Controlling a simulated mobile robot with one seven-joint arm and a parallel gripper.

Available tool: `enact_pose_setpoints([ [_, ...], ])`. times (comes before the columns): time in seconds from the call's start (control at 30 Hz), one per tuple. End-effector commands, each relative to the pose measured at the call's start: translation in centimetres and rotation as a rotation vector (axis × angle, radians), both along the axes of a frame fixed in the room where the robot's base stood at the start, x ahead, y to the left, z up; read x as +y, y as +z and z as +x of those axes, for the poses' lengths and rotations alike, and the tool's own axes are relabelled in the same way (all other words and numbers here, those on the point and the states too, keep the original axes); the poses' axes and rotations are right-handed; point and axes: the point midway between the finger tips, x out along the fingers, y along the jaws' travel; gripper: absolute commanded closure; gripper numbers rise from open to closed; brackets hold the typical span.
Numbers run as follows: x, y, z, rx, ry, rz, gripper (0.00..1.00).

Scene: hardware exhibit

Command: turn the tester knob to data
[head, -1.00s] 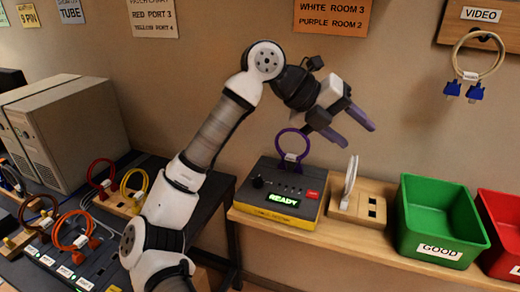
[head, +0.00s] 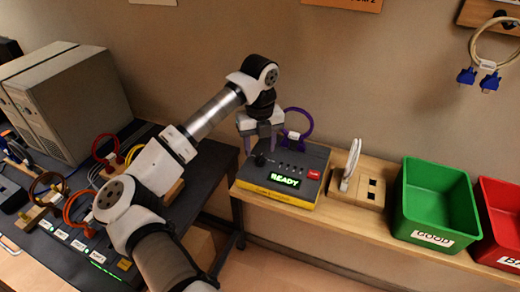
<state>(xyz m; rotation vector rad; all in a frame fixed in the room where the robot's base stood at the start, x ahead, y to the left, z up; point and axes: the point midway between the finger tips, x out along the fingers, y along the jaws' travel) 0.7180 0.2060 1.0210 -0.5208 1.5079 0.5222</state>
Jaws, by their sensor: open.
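The tester (head: 313,160) is a dark grey box with a yellow base on the wooden shelf. Its green display reads READY, with a red button to the right of the display. The tester knob (head: 261,159) is a small black knob at the left of its top face. I cannot tell whether the fingers touch the knob. The markings around the knob are too small to read. A purple cable loop (head: 297,124) stands at the back of the tester, partly beside my gripper.
A wooden holder (head: 372,199) with a white cable stands right of the tester. Further right are a green GOOD bin (head: 437,236) and a red bin (head: 512,255). At left, a dark table holds beige computers (head: 80,100) and coloured cables.

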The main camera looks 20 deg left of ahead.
Motion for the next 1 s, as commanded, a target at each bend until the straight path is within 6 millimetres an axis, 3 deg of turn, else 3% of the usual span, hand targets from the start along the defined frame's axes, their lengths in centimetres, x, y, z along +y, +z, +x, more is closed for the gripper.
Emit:
enact_pose_setpoints([
  [0.23,0.0,-3.0,0.0,0.0,-0.001,-0.001,0.5],
  [0.6,0.0,-3.8,0.0,-0.001,-0.002,0.0,0.5],
  [0.93,0.0,-3.7,0.0,-0.001,-0.002,-0.001,0.92],
  [1.0,0.0,-3.7,0.0,-0.001,-0.002,-0.001,0.95],
])
